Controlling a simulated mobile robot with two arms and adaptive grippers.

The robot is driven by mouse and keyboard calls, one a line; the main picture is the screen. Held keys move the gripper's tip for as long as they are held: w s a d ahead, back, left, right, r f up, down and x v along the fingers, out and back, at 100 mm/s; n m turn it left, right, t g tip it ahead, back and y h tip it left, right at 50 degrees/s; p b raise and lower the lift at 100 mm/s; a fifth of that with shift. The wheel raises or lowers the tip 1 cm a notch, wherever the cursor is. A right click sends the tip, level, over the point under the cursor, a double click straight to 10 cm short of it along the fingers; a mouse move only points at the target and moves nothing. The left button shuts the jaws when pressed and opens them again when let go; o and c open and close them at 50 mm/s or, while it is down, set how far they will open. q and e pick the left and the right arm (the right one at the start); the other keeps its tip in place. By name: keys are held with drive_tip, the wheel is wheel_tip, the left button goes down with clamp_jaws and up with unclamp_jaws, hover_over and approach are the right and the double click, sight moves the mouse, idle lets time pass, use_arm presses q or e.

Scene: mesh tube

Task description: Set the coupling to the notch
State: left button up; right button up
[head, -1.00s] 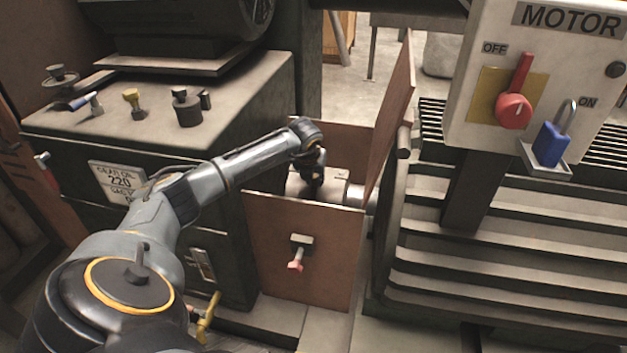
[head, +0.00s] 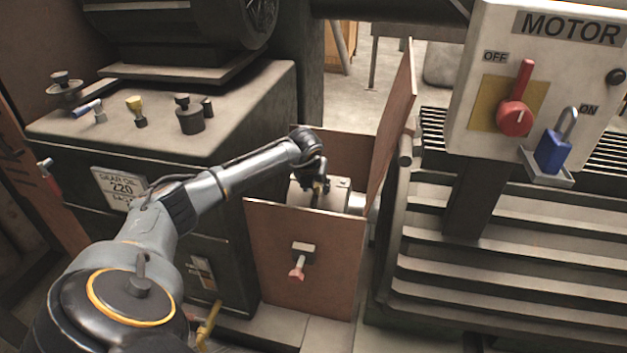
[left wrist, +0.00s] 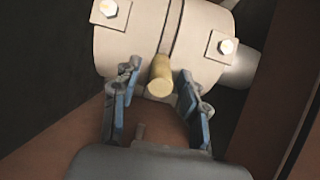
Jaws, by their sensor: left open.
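The coupling is a pale grey cylinder (head: 338,188) between brown guard panels, partly hidden by my arm in the head view. In the left wrist view the coupling (left wrist: 125,45) has bolted pads and a dark seam around it. A brass pin (left wrist: 160,76) sticks out beside the seam, towards the camera. My left gripper (left wrist: 158,92) is open, with one blue-padded finger on each side of the pin and visible gaps to it. It also shows small in the head view (head: 319,186). I cannot make out the notch. My right gripper is not in view.
A front guard panel (head: 285,270) with a red-tipped knob and a tall side panel (head: 395,120) stand close to the coupling. The motor switch box (head: 550,70) has a red handle and a blue padlock (head: 553,150). The ribbed motor housing (head: 480,270) is at right.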

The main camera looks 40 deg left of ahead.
use_arm(q)
drive_tip(key=v, duration=1.1)
drive_tip(key=shift+r, duration=0.2)
drive_tip(key=shift+s+d, duration=0.1)
